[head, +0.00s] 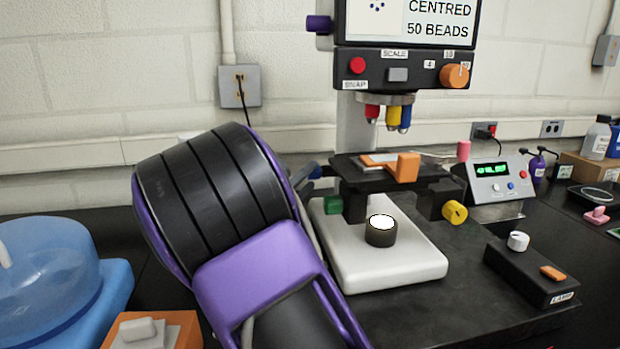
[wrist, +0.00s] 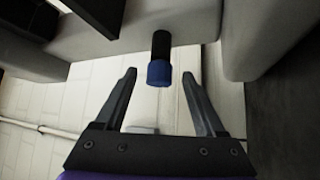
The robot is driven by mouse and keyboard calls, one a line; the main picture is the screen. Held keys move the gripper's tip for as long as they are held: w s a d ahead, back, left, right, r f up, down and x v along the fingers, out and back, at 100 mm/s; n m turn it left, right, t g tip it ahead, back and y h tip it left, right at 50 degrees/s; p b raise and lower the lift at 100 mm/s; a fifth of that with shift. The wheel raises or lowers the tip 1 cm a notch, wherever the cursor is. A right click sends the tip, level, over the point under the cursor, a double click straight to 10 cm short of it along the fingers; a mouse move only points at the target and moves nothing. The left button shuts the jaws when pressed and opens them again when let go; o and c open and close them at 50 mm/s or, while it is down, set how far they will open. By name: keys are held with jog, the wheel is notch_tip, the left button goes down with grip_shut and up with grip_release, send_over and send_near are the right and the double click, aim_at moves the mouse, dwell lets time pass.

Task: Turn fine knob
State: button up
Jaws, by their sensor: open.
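A blue knob (wrist: 159,73) on a short black shaft shows in the wrist view, sticking out of a grey body. My gripper (wrist: 160,74) is open, one finger on each side of the knob, with gaps between them and no contact visible. In the head view, a small blue part (head: 315,172) shows at the left side of the microscope (head: 375,250), partly behind my arm. My gripper is largely hidden there. A yellow knob (head: 455,212) is on the microscope's right side and a purple knob (head: 319,24) at its upper left. No readable label marks the fine knob.
The microscope stage (head: 385,170) holds an orange clip. A black lamp box (head: 530,270) stands at right, with a small display unit (head: 497,182) behind. A blue tub (head: 50,265) and an orange block (head: 152,332) are at the left front.

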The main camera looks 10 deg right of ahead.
jog(key=v, duration=0.6)
jog(key=shift+s, duration=0.1)
notch_tip(320, 180, up, 8)
jog(key=d+n+g+p, duration=0.1)
jog(key=n+g+p, duration=0.1)
jog(key=g+p, duration=0.55)
jog(key=a+r+n+g+y+p, duration=0.3)
jog(key=a+r+n+y+p, duration=0.1)
jog(key=a+r+n+y, duration=0.4)
jog(key=w+d+f+n+h, duration=0.1)
jog(key=w+d+f, duration=0.4)
jog(key=d+f, duration=0.6)
jog(key=shift+w+d+f, duration=0.3)
jog(key=shift+f, duration=0.2)
